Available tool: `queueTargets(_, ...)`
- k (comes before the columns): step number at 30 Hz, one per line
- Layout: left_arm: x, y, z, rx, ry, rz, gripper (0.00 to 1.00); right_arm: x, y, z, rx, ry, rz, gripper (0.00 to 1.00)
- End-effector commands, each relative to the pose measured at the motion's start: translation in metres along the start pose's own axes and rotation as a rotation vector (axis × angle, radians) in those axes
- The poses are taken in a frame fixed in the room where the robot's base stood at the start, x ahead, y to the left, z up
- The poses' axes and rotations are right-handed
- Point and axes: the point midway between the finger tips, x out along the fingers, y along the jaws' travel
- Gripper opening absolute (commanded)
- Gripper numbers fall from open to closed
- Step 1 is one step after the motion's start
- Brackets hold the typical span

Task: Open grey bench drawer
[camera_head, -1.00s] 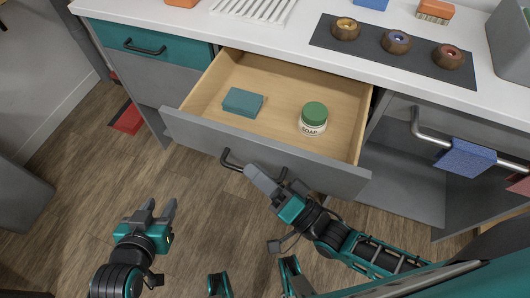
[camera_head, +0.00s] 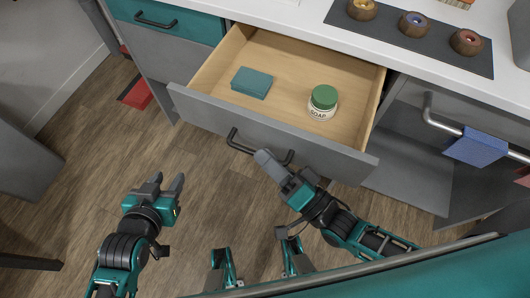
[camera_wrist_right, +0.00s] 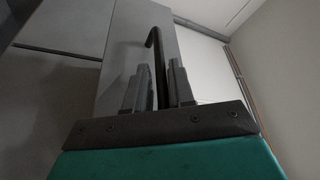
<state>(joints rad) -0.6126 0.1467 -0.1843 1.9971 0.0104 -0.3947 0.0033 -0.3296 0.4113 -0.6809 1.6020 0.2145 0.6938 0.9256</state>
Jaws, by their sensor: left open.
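The grey bench drawer (camera_head: 270,130) is pulled well out in the head view, showing its pale wooden inside. A blue-green block (camera_head: 252,82) and a green-lidded soap jar (camera_head: 323,102) stand in it. Its dark bar handle (camera_head: 236,143) is on the grey front. My right gripper (camera_head: 266,158) is at the handle's right part. In the right wrist view the handle (camera_wrist_right: 158,50) runs between the two fingers of this gripper (camera_wrist_right: 157,88), which look closed around it. My left gripper (camera_head: 167,185) is open and empty above the floor, to the left and apart from the drawer.
A closed teal drawer (camera_head: 160,20) is left of the grey one. A rail with a blue cloth (camera_head: 476,147) is at the right. The worktop holds a dark mat (camera_head: 410,35) with several wooden cups. A red object (camera_head: 136,93) lies on the floor; open floor lies before the bench.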

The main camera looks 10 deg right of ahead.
Motion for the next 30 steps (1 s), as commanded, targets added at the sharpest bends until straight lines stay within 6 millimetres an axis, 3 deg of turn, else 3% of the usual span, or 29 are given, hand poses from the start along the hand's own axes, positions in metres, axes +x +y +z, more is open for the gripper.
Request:
queueTargets(9, 0.002, 0.001, 0.002, -0.001, -0.003, 0.002, 0.43, -0.07, 0.001, 0.001, 0.001, -0.002, 0.004, 0.23)
queueTargets(15, 0.003, 0.001, 0.003, -0.002, -0.005, 0.003, 0.43, -0.103, 0.001, 0.0, 0.0, 0.0, 0.002, 0.23)
queueTargets(21, 0.003, 0.002, 0.001, -0.002, -0.002, 0.005, 0.43, -0.117, 0.0, 0.0, 0.0, 0.001, 0.0, 0.23)
queueTargets(30, 0.003, 0.002, 0.001, -0.002, -0.001, 0.005, 0.43, -0.117, 0.0, 0.0, 0.0, 0.002, 0.0, 0.23)
